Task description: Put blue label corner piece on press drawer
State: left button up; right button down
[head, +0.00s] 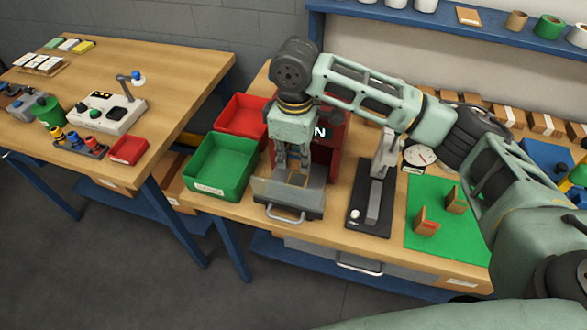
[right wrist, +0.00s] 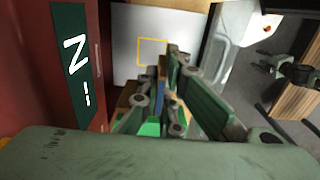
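The press (head: 325,150) is a red housing with a white N. Its grey drawer (head: 288,208) sticks out at the front, with a handle and a clear panel. In the right wrist view the pale drawer surface (right wrist: 130,22) carries a yellow square outline. My right gripper (head: 290,165) points down over the drawer, in front of the press. In the right wrist view, its fingers close on a brown corner piece with a blue label (right wrist: 161,88). Whether the piece touches the drawer is hard to tell. My left gripper is not in view.
A green bin (head: 222,165) and a red bin (head: 240,115) stand left of the press. A black lever device (head: 372,205) stands to its right. Two more brown corner pieces (head: 427,220) (head: 455,200) stand on a green mat (head: 445,245). My right arm spans above these.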

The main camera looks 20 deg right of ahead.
jog(key=f, duration=0.3)
jog(key=shift+s+f+p, duration=0.15)
jog(key=shift+s+p, duration=0.15)
jog(key=shift+s, duration=0.1)
jog(key=shift+w+f, duration=0.2)
jog(key=shift+f, duration=1.05)
jog(key=shift+s+f, duration=0.1)
jog(key=shift+s, duration=0.05)
jog(key=c, duration=2.3)
grip_release()
jog(key=shift+f, duration=0.1)
jog(key=o, duration=0.4)
jog(key=shift+c, duration=0.2)
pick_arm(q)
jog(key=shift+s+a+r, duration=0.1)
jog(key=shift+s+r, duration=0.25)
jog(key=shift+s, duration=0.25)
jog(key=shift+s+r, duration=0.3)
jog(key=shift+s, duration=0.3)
